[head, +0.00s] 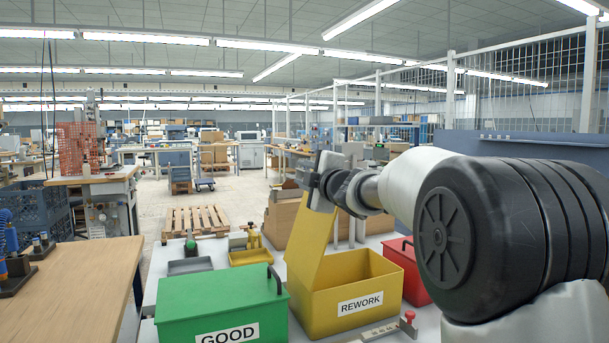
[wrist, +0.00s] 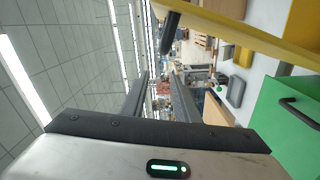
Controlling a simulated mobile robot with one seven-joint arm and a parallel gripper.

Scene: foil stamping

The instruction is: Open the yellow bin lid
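The yellow bin (head: 380,290), labelled REWORK, stands on the table with its top open. Its yellow lid (head: 309,245) stands up steeply from the bin's left side, tilted a little. The lid's edge also shows at the top of the wrist view (wrist: 250,35), with a dark handle (wrist: 172,33) on it. My gripper (head: 318,178) is at the lid's upper end in the head view. In the wrist view its two fingers (wrist: 160,98) are apart with nothing between them, and the handle lies beside them, outside the gap.
A closed green bin (head: 215,300) labelled GOOD stands to the left, and a red bin (head: 408,270) to the right, partly hidden by my arm. A grey tray (head: 190,266) and a small yellow tray (head: 250,257) lie behind. A metal piece with a red knob (head: 408,318) lies in front.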

